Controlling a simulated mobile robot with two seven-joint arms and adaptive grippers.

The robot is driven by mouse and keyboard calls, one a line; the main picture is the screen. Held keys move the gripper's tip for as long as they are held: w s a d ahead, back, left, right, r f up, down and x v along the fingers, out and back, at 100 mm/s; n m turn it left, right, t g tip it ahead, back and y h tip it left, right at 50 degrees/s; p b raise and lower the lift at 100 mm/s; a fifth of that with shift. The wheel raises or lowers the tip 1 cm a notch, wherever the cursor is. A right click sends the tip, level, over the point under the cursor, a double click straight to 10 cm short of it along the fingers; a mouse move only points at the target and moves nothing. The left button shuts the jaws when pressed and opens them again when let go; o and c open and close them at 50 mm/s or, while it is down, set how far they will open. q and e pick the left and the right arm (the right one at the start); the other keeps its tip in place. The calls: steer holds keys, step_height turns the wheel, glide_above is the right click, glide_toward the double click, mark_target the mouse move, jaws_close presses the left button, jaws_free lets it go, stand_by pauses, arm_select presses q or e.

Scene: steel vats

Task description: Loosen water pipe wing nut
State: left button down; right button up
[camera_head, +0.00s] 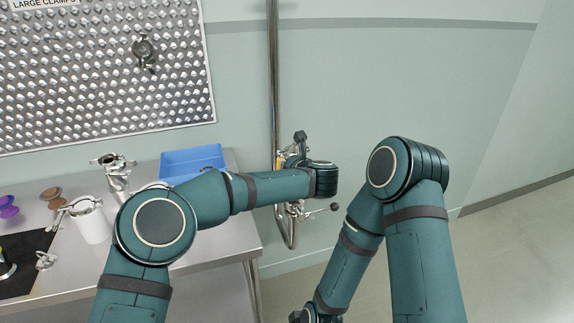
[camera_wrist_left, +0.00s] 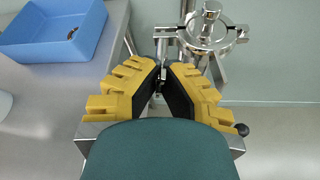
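A steel pipe clamp (camera_wrist_left: 212,30) with a round ring sits at the lower end of the water pipe (camera_head: 274,80). Its small steel wing nut (camera_wrist_left: 161,55) shows at the ring's left side in the left wrist view. My left gripper (camera_wrist_left: 163,70) has yellow fingers with black pads. Their tips come close together with the wing nut's metal between them; the exact contact is partly hidden. In the head view my left wrist covers most of this gripper. My right arm is folded at the right, and only a dark part near its end shows at the bottom edge.
A steel table (camera_head: 215,237) stands at the left with a blue bin (camera_head: 190,160), a white cup (camera_head: 91,222) and metal clamps on it. The floor at the far right is clear.

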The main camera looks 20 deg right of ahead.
arm_select(q)
steer(key=n+h, duration=0.2)
steer(key=n, duration=0.1)
steer(key=shift+a, duration=0.1)
steer(key=n+h, duration=0.2)
steer(key=n, duration=0.1)
steer(key=shift+t, duration=0.3)
steer(key=n+h, duration=0.2)
steer(key=n, duration=0.1)
steer(key=shift+n+t, duration=0.3)
steer(key=shift+t, duration=0.1)
steer(key=shift+n+t+h, duration=0.5)
steer(key=shift+n+h, duration=0.2)
steer(key=shift+n, duration=0.8)
steer(key=c, duration=1.2)
jaws_free()
steer(key=shift+o, duration=0.2)
